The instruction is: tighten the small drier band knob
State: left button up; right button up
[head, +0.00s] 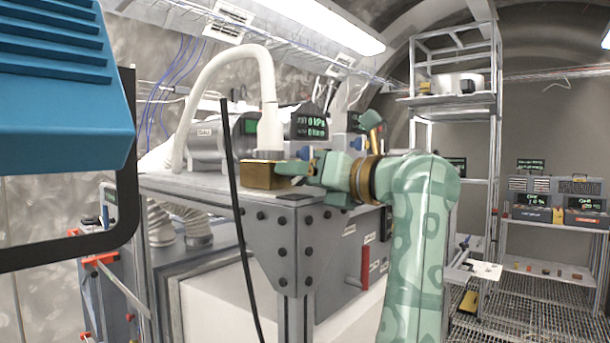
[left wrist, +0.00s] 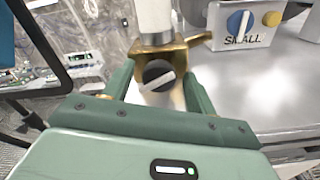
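In the left wrist view a round dark knob (left wrist: 158,76) with a pale pointer bar sits in front of a brass-coloured band or block (left wrist: 172,52) at the foot of a white pipe. My left gripper (left wrist: 160,84) has its two green fingers on either side of the knob, with gaps showing, so it is open. In the head view the brass block (head: 262,176) stands on the bench corner below the white hose (head: 268,100). My left gripper (head: 298,171) reaches it from the right; the knob is hidden there. My right gripper is not in view.
A grey box labelled SMALL (left wrist: 243,40) with a blue dial and a yellow knob stands right of the band. The grey bench top (left wrist: 270,100) is bare nearby. A black cable (head: 233,200) hangs before the bench. A metal shelf rack (head: 455,100) stands behind my arm.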

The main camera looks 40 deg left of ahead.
pick_arm(q)
jog(key=s+d+b, duration=0.1)
jog(key=d, duration=1.5)
jog(key=shift+s+d+b, duration=0.15)
jog(key=shift+d+b, duration=0.05)
jog(key=shift+b, duration=0.15)
